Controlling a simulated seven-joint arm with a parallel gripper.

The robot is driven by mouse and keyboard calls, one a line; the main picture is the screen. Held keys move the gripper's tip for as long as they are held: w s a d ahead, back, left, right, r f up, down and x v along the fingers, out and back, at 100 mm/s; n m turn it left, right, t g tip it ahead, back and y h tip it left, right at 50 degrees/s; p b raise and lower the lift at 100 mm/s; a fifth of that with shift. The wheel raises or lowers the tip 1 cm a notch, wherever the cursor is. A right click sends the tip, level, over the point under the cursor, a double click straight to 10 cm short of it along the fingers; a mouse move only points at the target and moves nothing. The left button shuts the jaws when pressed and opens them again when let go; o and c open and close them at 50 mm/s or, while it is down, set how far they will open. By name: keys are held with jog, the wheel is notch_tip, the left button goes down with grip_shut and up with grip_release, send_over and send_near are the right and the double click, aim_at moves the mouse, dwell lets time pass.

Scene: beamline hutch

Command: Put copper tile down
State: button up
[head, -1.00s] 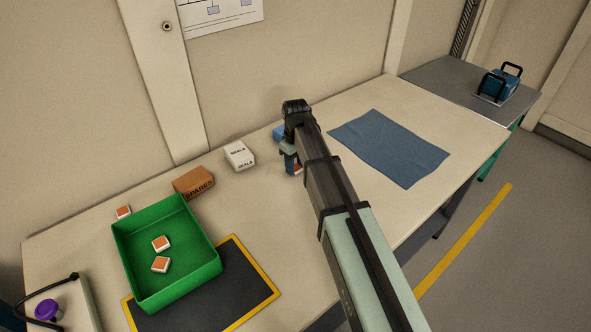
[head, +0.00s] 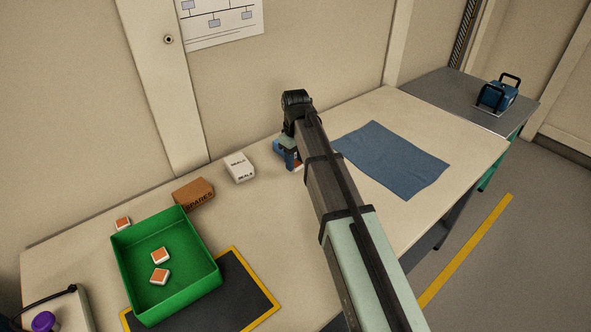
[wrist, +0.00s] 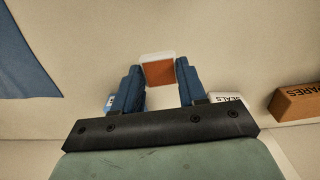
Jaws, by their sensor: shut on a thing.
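A copper tile (wrist: 159,73), orange-brown on top with a pale rim, sits between the two blue fingers of my gripper (wrist: 160,90) in the wrist view. My gripper is shut on it. In the head view my gripper (head: 290,160) is over the back of the beige table, left of the blue cloth, and a bit of the tile (head: 297,166) shows beside the fingers. I cannot tell whether the tile touches the table. Two similar tiles lie in the green tray (head: 200,288); another tile (head: 123,223) lies behind the tray.
A white SEALS box (head: 239,167) and a brown SPARES box (head: 193,193) stand left of my gripper. A blue item (wrist: 110,102) is close beside one finger, mostly hidden. The blue cloth (head: 393,158) lies to the right. A yellow-edged dark mat (head: 245,295) is in front.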

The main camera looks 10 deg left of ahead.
jog(key=shift+r, duration=1.55)
jog(key=shift+s+a, duration=0.1)
jog(key=shift+a, duration=0.1)
jog(key=s+a+n, duration=0.2)
jog(key=s+a, duration=0.4)
jog(key=a, duration=0.6)
jog(key=n, duration=0.6)
send_over(182, 262)
jog(key=shift+f, duration=4.4)
